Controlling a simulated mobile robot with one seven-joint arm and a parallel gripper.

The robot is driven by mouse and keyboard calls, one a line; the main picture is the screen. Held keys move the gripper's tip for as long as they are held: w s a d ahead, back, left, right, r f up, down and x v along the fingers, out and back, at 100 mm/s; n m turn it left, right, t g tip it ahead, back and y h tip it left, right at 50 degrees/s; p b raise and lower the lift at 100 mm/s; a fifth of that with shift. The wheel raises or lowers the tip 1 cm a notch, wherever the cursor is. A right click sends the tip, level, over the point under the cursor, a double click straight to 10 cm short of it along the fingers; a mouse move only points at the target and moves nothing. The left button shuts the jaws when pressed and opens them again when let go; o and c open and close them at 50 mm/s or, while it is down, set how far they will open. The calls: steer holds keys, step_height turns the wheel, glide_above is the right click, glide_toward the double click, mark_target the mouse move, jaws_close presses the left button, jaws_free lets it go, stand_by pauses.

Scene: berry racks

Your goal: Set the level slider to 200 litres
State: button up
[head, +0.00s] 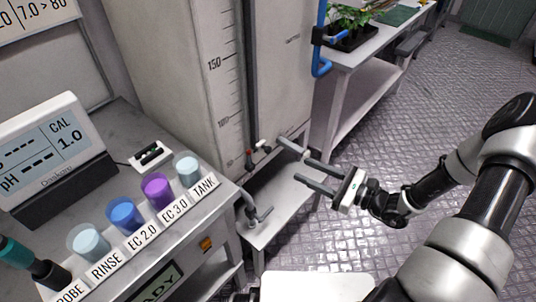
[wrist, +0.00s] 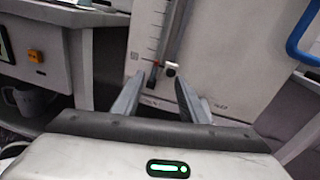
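The level slider (head: 260,147) is a small white knob with a red pointer, low on the vertical track of a tall pale tank (head: 190,70). The scale (head: 224,95) beside it has a readable 150 mark well above the pointer; the 200 mark is not in view. My gripper (head: 290,160) is open and empty, its two fingers pointing at the tank front, right of and close to the slider. In the wrist view the slider knob (wrist: 171,67) appears between the fingertips, beyond them. I cannot tell whether a finger touches it.
A blue pipe (head: 322,45) runs down the tank's right side, near a bench with a potted plant (head: 347,22). A tap (head: 257,212) sticks out below. At left, a counter holds a meter (head: 55,150) and several labelled cups. Open floor lies right.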

mark_target(270, 150)
steer(key=w+a+f+m, duration=0.1)
steer(key=w+a, duration=0.3)
steer(key=w+a+f+t+b, duration=0.1)
steer(key=w+a, duration=0.3)
steer(key=w+a+f+m+t+b, duration=0.1)
steer(key=w+a, duration=0.2)
steer(key=a, duration=0.1)
steer(key=shift+w+a+f+m+h, duration=0.2)
steer(key=shift+w+a+m+h, duration=0.1)
steer(key=shift+w+h, duration=0.1)
